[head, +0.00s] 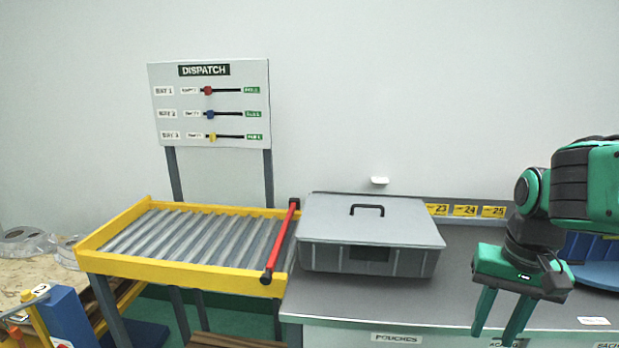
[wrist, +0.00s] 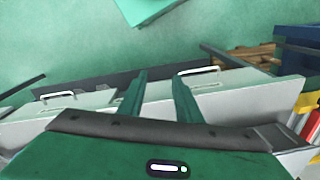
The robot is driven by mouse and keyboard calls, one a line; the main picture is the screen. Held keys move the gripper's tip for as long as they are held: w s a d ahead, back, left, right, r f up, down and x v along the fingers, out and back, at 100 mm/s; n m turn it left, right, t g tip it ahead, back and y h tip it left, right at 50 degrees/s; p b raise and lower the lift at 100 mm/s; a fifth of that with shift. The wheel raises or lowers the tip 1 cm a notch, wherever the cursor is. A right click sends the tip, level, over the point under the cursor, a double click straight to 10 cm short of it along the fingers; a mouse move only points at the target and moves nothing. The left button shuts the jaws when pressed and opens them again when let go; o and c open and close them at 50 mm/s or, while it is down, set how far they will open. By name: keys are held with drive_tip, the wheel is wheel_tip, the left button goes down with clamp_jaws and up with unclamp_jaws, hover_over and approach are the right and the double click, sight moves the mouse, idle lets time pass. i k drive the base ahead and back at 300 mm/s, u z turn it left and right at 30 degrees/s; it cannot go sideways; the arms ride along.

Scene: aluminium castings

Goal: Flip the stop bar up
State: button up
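The red stop bar (head: 281,240) lies across the right end of the yellow-framed roller conveyor (head: 180,274), between the rollers and the grey box. It runs from a dark pivot at the back to a dark knob at the front. My gripper (head: 498,325) is at the right, well away from the bar, pointing down near the counter's front edge. Its two green fingers are apart with nothing between them. In the wrist view the fingers (wrist: 158,80) also stand apart, above drawer fronts; the stop bar is not clearly seen there.
A lidded grey box (head: 370,262) with a black handle sits on the counter (head: 465,262) beside the conveyor. A dispatch board (head: 210,103) with sliders stands behind. A blue round item (head: 598,272) is at the far right. The counter between box and arm is clear.

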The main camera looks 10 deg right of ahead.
sight(266, 279)
drive_tip(key=z, duration=0.95)
drive_tip(key=k, duration=1.3)
drive_tip(key=u, duration=0.95)
drive_tip(key=i, duration=1.05)
drive_tip(key=z, duration=0.05)
